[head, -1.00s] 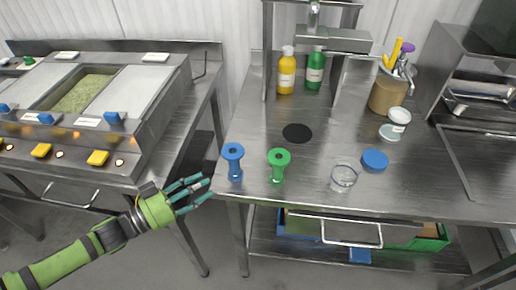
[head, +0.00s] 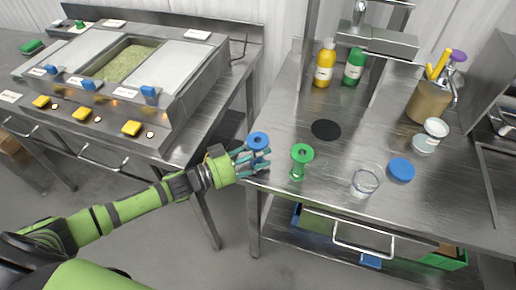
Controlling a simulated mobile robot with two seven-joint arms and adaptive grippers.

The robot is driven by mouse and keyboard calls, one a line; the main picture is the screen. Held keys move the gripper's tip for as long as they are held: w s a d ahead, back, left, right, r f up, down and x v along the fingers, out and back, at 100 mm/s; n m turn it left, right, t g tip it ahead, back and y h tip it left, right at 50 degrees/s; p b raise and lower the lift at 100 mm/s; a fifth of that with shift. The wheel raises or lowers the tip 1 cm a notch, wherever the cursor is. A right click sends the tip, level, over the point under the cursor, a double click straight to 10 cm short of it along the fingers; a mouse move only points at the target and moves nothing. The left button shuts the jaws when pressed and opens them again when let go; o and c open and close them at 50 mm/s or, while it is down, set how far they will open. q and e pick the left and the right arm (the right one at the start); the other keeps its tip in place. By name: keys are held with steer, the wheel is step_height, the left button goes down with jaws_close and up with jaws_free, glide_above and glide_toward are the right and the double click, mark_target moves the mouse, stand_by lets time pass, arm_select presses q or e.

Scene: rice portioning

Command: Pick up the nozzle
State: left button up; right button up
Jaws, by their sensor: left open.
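A blue nozzle (head: 258,141) with a wide round top stands upright at the left front corner of the steel table. A similar green nozzle (head: 301,153) stands just to its right. My left gripper (head: 259,163) is at the blue nozzle, its open fingers reaching to either side of the stem below the wide top. The fingers hide much of the stem, and I cannot tell whether they touch it. My right gripper is out of view.
A glass bowl (head: 366,180) and a blue lid (head: 401,170) lie to the right on the table (head: 300,110). A black disc (head: 326,129) is behind the nozzles. Yellow (head: 324,64) and green (head: 354,67) bottles stand at the back. A steel counter (head: 185,120) is on the left.

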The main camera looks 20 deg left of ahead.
arm_select(q)
steer(key=c, duration=0.8)
steer(key=shift+c, duration=0.2)
step_height(320, 180, up, 10)
steer(key=shift+f+b, duration=0.1)
steer(key=shift+b, duration=0.3)
steer(key=s+d, duration=0.3)
steer(key=d, duration=0.2)
steer(key=n+t+y, duration=0.6)
steer(key=n+y, duration=0.3)
steer(key=y, duration=0.4)
glide_toward(259, 142)
steer(key=a+r, duration=0.1)
steer(key=a, duration=0.1)
steer(key=a+r, duration=0.2)
steer(key=shift+a+r, duration=0.25)
steer(key=shift+r, duration=0.05)
